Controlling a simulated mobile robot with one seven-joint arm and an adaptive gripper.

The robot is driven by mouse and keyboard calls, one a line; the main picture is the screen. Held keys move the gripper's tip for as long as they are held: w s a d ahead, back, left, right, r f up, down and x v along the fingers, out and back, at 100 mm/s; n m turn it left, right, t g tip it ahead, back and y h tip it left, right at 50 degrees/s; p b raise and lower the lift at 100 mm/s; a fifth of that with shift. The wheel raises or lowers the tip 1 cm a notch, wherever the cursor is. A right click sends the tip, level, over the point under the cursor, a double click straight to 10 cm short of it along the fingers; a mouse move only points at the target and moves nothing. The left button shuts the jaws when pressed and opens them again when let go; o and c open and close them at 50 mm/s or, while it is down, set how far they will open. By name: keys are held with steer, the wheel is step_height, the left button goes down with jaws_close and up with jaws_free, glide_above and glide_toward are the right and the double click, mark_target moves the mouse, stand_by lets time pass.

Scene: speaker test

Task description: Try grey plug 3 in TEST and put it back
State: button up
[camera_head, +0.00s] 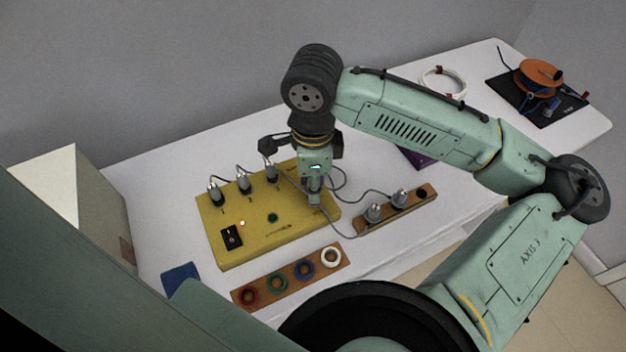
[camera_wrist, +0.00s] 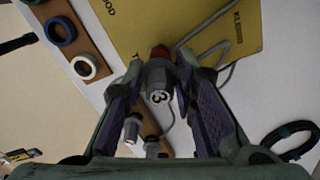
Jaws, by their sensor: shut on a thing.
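My gripper (camera_head: 315,192) is over the right part of the yellow test box (camera_head: 222,250). In the wrist view my gripper (camera_wrist: 160,70) is shut on grey plug 3 (camera_wrist: 158,96), whose end with the "3" faces the camera. A red part shows just beyond the plug between the fingertips. The TEST socket is hidden, so I cannot tell whether the plug is seated in it. The wooden plug rack (camera_head: 362,227) holds two grey plugs (camera_head: 374,212) (camera_head: 399,198) and has an empty dark hole at its right end.
Several other plugs (camera_head: 243,183) stand along the box's back edge. The box has a black switch (camera_head: 231,237), a small lit lamp (camera_head: 242,223) and a green lamp (camera_head: 273,217). A ring board (camera_head: 317,275) lies in front. Grey cables loop beside my gripper. An orange spool (camera_head: 540,74) stands back right.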

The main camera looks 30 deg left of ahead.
steer(key=shift+f+b, duration=0.55)
steer(key=shift+f, duration=0.35)
steer(key=o, duration=1)
steer(key=shift+r+p, duration=1.2)
steer(key=shift+r, duration=2.6)
steer(key=shift+s+f, duration=0.1)
